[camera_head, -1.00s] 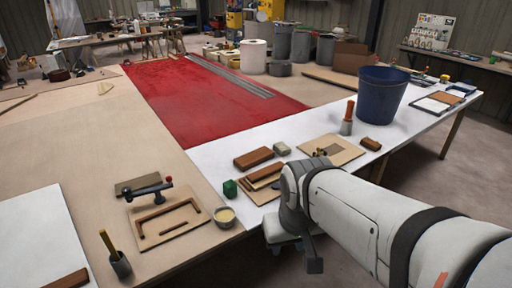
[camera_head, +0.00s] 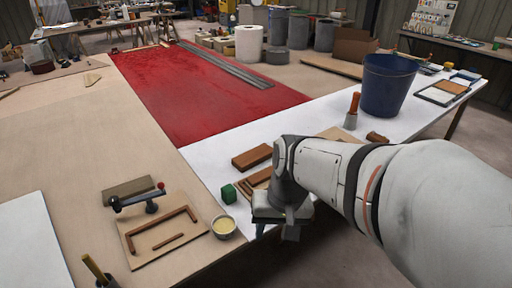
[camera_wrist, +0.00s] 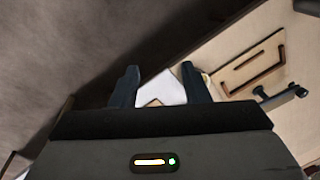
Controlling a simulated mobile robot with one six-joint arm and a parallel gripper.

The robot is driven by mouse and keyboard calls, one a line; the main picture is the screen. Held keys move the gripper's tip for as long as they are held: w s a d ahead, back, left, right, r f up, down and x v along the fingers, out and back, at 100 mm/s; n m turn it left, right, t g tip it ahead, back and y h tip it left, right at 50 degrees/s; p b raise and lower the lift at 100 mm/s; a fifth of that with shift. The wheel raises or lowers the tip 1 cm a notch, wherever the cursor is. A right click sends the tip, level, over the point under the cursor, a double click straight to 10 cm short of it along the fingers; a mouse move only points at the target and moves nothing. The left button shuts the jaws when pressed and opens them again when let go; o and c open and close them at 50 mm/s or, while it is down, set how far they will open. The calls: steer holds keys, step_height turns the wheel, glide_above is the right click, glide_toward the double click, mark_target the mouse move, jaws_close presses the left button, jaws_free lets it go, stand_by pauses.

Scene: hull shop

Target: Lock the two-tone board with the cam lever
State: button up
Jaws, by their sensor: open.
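The cam lever (camera_head: 135,198) is a dark arm with a red knob on a post, at the edge of a light wooden base. That base (camera_head: 147,245) carries a brown U-shaped rail and a loose-looking brown strip. The lever also shows in the wrist view (camera_wrist: 283,97), right of my fingers. A flat grey-brown board (camera_head: 127,190) lies just behind the lever; I cannot tell whether it is the two-tone board. My gripper (camera_wrist: 160,86) is open, with no object seen between its fingers. In the head view it hangs right of the base, its fingertips mostly hidden.
A bowl (camera_head: 223,227) of pale contents stands right of the base. A blue bucket (camera_head: 388,85) stands farther right.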

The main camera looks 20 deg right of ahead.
steer(key=w+d+f+m+t+y+b, duration=0.1)
steer(key=w+d+f+m+y+b, duration=0.15)
steer(key=w+f+m+y, duration=1.05)
steer(key=w+d+f+m+t+h+b, duration=0.1)
steer(key=w+d+f+m+t+h, duration=0.25)
steer(key=d+m+t, duration=0.45)
steer(key=w+d+f+m+t+h+b, duration=0.2)
steer(key=w+d+f+m+t, duration=0.3)
steer(key=d+m, duration=0.55)
steer(key=shift+t, duration=0.4)
steer(key=w+a, duration=0.2)
steer(key=w+a+r+p, duration=0.1)
steer(key=w+a, duration=0.1)
steer(key=shift+w+r, duration=0.1)
steer(key=shift+r, duration=0.1)
jaws_close()
